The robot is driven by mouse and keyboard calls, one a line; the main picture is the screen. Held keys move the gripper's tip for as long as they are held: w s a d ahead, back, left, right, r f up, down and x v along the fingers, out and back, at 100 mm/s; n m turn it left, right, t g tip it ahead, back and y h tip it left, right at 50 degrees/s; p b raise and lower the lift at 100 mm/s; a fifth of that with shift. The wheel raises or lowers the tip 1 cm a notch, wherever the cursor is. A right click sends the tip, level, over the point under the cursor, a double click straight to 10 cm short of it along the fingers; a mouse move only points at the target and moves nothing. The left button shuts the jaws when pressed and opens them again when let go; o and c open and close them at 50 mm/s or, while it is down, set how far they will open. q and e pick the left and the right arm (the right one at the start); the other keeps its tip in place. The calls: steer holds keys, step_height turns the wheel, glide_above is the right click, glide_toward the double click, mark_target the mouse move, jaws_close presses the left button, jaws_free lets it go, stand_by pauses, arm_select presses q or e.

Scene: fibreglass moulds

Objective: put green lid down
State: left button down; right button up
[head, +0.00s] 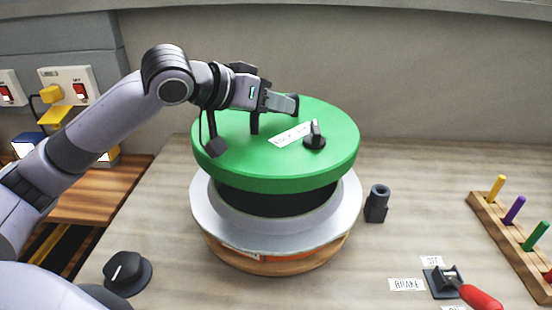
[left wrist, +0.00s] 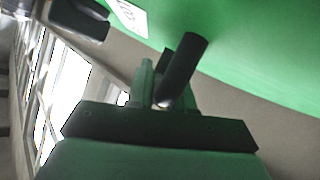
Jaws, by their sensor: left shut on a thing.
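The green lid (head: 225,150) is a thick round disc over the round mould in the middle of the bench. Below it show a dark band (head: 275,200), a pale grey flange (head: 205,215) and a wooden base (head: 300,262). Whether the lid rests on the dark part or hangs just above it, I cannot tell. My left gripper (head: 270,100) is above the lid, shut on its black handle; the handle also shows in the left wrist view (left wrist: 183,68). The lid (left wrist: 265,35) fills the upper right there. My right gripper is out of view.
A black knob (head: 315,138) and white label stand on the lid. Right of the mould are a small black socket (head: 376,205), a red-handled brake lever (head: 480,296) and a peg rack (head: 505,235). A dial (head: 127,272) sits front left. Switches (head: 80,90) are on the wall.

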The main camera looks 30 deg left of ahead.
mark_target(240, 148)
arm_select(q)
step_height(240, 148, down, 6)
steer(key=shift+r+b, duration=0.25)
steer(key=shift+b, duration=0.2)
step_height(240, 148, down, 4)
steer(key=shift+f+b, duration=0.15)
steer(key=shift+b, duration=0.3)
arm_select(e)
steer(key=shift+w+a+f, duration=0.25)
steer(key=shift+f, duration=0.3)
arm_select(q)
steer(key=c, duration=1)
jaws_free()
steer(key=v, duration=0.8)
steer(key=shift+s+a+b, duration=0.15)
steer(key=shift+b, duration=0.15)
steer(key=shift+b+v, duration=0.45)
steer(key=shift+v, duration=1.35)
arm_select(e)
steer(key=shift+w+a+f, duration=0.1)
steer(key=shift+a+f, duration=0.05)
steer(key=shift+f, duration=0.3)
